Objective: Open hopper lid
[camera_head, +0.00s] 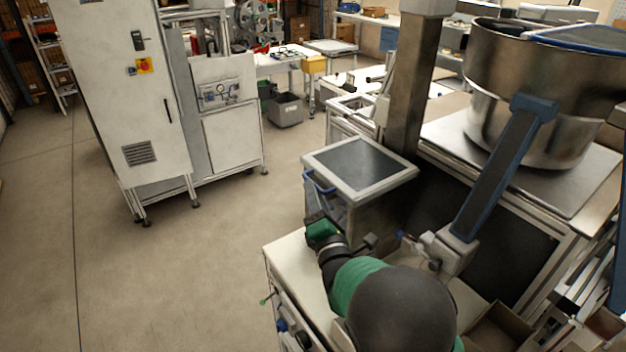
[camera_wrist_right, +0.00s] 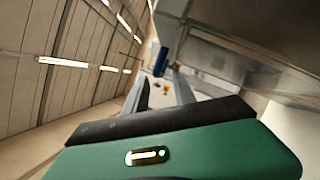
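The small hopper has a flat lid (camera_head: 360,167) with a dark panel in a pale frame. The lid looks shut, lying level on the box. A blue handle (camera_head: 318,182) sits on the lid's left side. My right gripper (camera_head: 314,203), with a green body, is just below the handle, its fingers pointing up towards it. In the right wrist view, my right gripper (camera_wrist_right: 162,82) has its fingers apart, with a blue piece (camera_wrist_right: 161,61), likely the handle, just beyond the tips. Contact with it cannot be made out. My left gripper is not in view.
A metal column (camera_head: 412,90) stands right behind the lid. A large steel vessel (camera_head: 535,95) and a dark blue-ended bar (camera_head: 500,170) are to the right. A white cabinet (camera_head: 125,90) stands at the left. The floor between cabinet and hopper is clear.

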